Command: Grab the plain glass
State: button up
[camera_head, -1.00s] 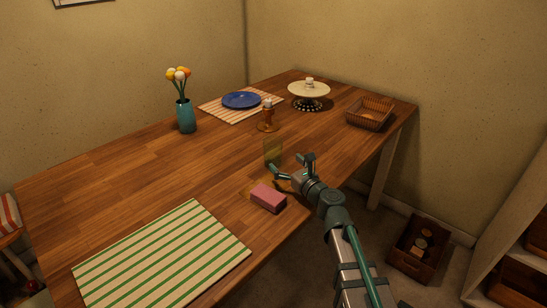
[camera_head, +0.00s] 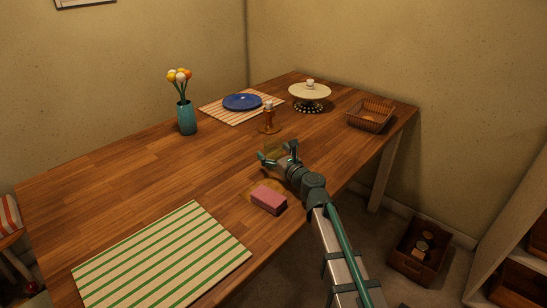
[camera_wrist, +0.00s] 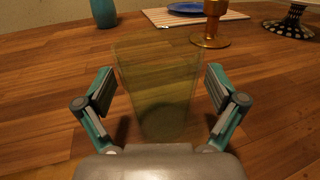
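The plain glass (camera_wrist: 158,85) is a see-through, yellowish tumbler standing upright on the wooden table. In the wrist view it stands between the two fingers of my gripper (camera_wrist: 160,95), with a visible gap to each finger. In the head view the glass (camera_head: 273,146) is partly hidden by my gripper (camera_head: 277,158). My gripper is open, low over the table, with its fingers on either side of the glass.
A pink sponge (camera_head: 268,199) lies nearer on the table. Behind the glass stand an amber candle holder (camera_head: 268,126), a blue plate (camera_head: 242,102) on a striped mat, a cake stand (camera_head: 309,92) and a wicker basket (camera_head: 369,116). A teal vase (camera_head: 187,119) stands left.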

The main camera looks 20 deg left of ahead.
jog(key=c, duration=1.4)
jog(key=shift+o, duration=0.2)
